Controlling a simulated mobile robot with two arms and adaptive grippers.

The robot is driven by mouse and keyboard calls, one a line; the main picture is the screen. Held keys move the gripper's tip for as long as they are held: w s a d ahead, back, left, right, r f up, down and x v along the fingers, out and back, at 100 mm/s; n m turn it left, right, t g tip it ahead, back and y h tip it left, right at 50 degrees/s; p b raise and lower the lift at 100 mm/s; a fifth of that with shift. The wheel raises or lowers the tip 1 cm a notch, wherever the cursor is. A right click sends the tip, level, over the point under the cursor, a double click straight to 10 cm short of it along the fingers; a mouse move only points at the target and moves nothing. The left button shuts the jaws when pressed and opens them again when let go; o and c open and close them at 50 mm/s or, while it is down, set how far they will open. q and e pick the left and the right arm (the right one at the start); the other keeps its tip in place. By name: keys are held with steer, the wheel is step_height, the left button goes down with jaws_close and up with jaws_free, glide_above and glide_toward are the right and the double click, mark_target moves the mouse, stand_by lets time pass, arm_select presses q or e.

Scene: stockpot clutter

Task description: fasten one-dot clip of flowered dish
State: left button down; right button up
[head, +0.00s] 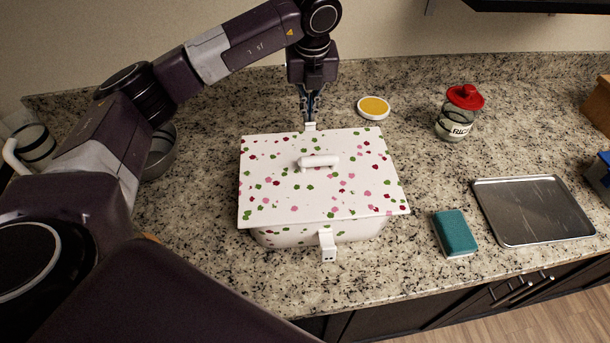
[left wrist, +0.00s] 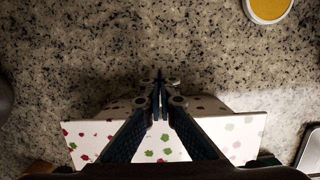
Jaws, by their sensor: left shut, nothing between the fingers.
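The flowered dish (head: 290,238) is a white box-shaped dish in the middle of the counter. Its flat white lid (head: 272,196) has pink, red and green flowers and a white bar handle (head: 318,162). A white clip (head: 327,244) hangs at the front side, with small dark marks too small to count surely. Another white clip (head: 310,127) shows at the back edge; its dots cannot be seen. My left gripper (head: 310,110) points down just above this back clip, shut and empty. In the left wrist view its fingertips (left wrist: 160,82) meet near the lid (left wrist: 243,130). My right gripper is out of view.
A yellow-topped round container (head: 373,107) and a red-lidded jar (head: 458,112) stand behind right. A teal sponge (head: 454,233) and a metal tray (head: 532,210) lie to the right. A metal bowl (head: 160,155) is at left, partly behind my arm.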

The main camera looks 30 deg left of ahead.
arm_select(q)
steer(key=shift+s+f, duration=0.1)
step_height(320, 180, up, 8)
steer(key=w+a+p, duration=0.1)
steer(key=w+p, duration=0.1)
steer(key=p, duration=0.3)
steer(key=shift+w+a, duration=0.3)
stand_by(0.6)
